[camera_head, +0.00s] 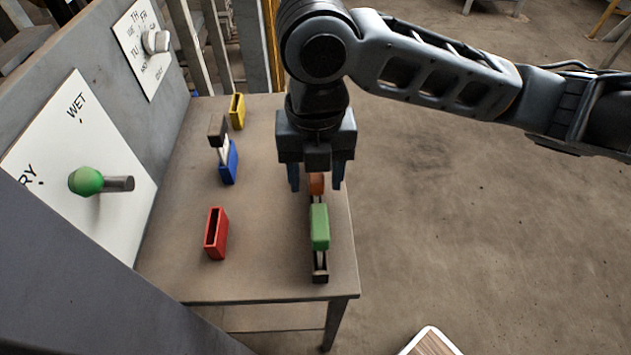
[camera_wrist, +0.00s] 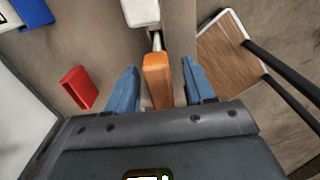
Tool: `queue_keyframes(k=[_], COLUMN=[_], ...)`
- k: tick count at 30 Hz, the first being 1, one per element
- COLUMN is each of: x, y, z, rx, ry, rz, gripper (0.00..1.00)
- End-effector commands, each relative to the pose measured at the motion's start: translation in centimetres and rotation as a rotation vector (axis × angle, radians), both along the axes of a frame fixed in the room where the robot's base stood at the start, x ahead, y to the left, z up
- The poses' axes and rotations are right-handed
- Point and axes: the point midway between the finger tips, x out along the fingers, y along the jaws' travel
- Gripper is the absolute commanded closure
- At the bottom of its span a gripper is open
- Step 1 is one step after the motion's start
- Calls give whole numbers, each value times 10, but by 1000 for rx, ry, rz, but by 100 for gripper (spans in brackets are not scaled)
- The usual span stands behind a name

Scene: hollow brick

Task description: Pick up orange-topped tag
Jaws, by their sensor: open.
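The orange-topped tag (camera_head: 316,186) stands in a dark rack (camera_head: 320,276) near the right edge of the table. In the wrist view its orange block (camera_wrist: 158,76) lies between my two blue fingers. My gripper (camera_head: 315,178) is open and points down over it, with a finger on either side and a visible gap to each in the wrist view. I cannot tell how deep the fingers reach around the block. A green-topped tag (camera_head: 319,227) stands in the same rack, nearer the head camera. A white block (camera_wrist: 140,12) lies beyond the orange one in the wrist view.
Hollow bricks in red (camera_head: 216,233), blue (camera_head: 229,162) and yellow (camera_head: 237,111) stand on the table (camera_head: 262,270). A dark-topped tag (camera_head: 217,129) is at the blue one. A wooden-topped piece (camera_wrist: 232,50) is beside the table.

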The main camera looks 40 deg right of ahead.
Motion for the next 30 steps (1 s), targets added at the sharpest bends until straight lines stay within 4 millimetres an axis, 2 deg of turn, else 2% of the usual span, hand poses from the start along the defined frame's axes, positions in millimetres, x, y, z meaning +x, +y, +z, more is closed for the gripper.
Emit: queue_keyframes(k=[5,22,30], x=[0,0,0], y=[0,0,0], z=[0,0,1], rx=[0,-1,-1], ry=[0,-1,-1], rz=[0,0,0], gripper=[47,100,100])
